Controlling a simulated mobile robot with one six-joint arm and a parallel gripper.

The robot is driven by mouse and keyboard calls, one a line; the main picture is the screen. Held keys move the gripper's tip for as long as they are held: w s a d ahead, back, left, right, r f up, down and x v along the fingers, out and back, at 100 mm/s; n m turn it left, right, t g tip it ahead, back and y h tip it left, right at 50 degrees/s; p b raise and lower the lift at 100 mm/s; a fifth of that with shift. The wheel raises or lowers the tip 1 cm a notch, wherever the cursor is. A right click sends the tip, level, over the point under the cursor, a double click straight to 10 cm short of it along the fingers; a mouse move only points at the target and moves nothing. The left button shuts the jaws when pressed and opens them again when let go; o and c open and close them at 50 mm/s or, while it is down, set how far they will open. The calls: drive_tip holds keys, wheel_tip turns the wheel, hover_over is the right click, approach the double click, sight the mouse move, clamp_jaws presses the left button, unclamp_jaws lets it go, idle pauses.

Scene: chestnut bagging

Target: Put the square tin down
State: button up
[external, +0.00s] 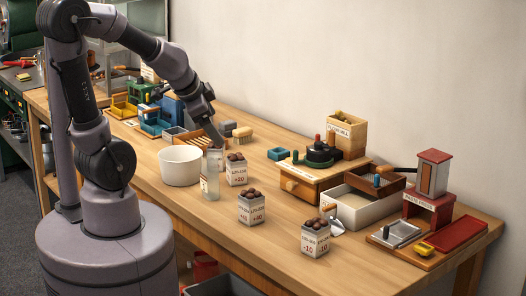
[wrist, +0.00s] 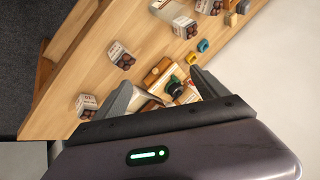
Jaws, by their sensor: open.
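A tall, pale, square-sided container (external: 211,186) with a label stands upright on the bench; it looks like the square tin. It is just right of the white bowl (external: 179,168) and beside a chestnut bag marked +20 (external: 236,177). My gripper (external: 218,146) appears close to its top in the external view; whether they touch cannot be told. In the wrist view my gripper (wrist: 163,95) has its fingers spread wide, with only more distant bench items seen between them. I cannot pick out the tin for sure there.
Chestnut bags marked +40 (external: 251,210) and -10 (external: 315,240) stand toward the bench front. A mill (external: 322,155), a white open box (external: 352,211) and a red press (external: 429,202) fill the right side. Bare wood lies between the bags and the mill.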

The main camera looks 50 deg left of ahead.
drive_tip(key=w+f+m+h, duration=0.1)
drive_tip(key=w+f, duration=0.4)
drive_tip(key=w, duration=0.1)
drive_tip(key=m+t+h+p, duration=0.1)
drive_tip(key=t+h+p, duration=0.1)
drive_tip(key=h, duration=0.4)
approach(261, 200)
drive_tip(key=w+f, duration=0.2)
drive_tip(key=w, duration=0.1)
drive_tip(key=w+f, duration=0.1)
drive_tip(key=w, duration=0.1)
drive_tip(key=shift+w+d, duration=0.2)
drive_tip(key=s+f+n+t, duration=0.1)
drive_tip(key=s+a+f+n+t+h, duration=0.1)
drive_tip(key=s+n+t, duration=0.1)
drive_tip(key=shift+s, duration=0.25)
drive_tip(key=shift+a+f+t+b, duration=0.1)
drive_tip(key=shift+t+b, duration=0.2)
drive_tip(key=shift+b, duration=0.1)
drive_tip(key=b+x, duration=0.3)
drive_tip(key=x, duration=0.4)
drive_tip(key=shift+w+b, duration=0.25)
drive_tip(key=shift+b, duration=0.15)
drive_tip(key=c, duration=1.6)
